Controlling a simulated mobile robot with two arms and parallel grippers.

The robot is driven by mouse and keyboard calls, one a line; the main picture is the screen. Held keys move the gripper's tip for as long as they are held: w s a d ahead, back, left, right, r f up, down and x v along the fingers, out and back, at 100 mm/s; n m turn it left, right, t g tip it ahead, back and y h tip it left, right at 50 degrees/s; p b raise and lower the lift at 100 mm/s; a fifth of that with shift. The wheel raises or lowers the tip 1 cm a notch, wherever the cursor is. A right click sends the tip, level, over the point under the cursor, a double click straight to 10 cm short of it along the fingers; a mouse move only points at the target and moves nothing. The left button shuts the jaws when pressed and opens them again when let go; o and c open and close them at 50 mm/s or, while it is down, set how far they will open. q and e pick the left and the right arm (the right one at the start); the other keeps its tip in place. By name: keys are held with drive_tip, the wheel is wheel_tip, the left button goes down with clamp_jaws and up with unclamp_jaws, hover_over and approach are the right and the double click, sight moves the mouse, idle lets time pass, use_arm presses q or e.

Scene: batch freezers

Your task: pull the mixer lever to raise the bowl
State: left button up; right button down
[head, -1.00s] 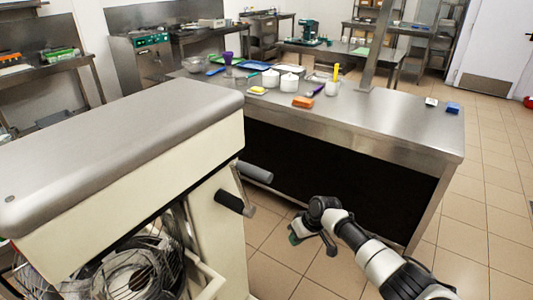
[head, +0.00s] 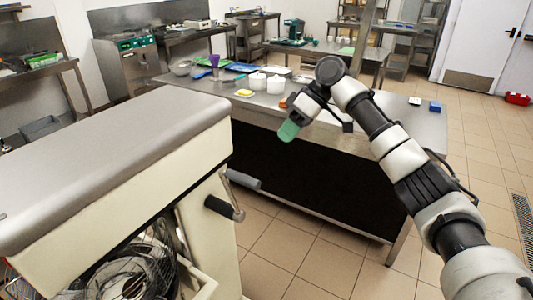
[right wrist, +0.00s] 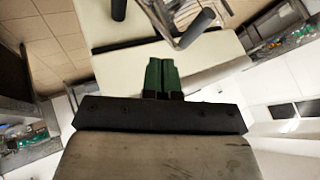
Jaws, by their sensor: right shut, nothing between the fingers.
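The mixer (head: 120,150) stands at the left of the head view, cream with a grey top. On its right side are a black handle (head: 219,207) on a metal arm and a grey handle (head: 243,180) just behind; I cannot tell which is the bowl lever. Two dark handles, one at the end of a bent metal rod (right wrist: 197,30), show at the top of the right wrist view. My right gripper (head: 288,131), with green fingertips, is shut and empty, above and right of the handles, apart from them. It also shows in the right wrist view (right wrist: 160,76). My left gripper is not in view.
A wire guard (head: 130,272) sits under the mixer head. A steel table (head: 400,134) behind holds white pots (head: 275,84), a yellow sponge (head: 244,93) and other items. Tiled floor (head: 310,255) between mixer and table is free.

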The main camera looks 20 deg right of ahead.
drive_tip(key=s+a+f+p, duration=0.2)
drive_tip(key=a+f+p, duration=0.3)
drive_tip(key=a, duration=0.4)
drive_tip(key=shift+s+f, duration=0.15)
drive_tip(key=shift+f, duration=0.6)
drive_tip(key=shift+a, duration=0.1)
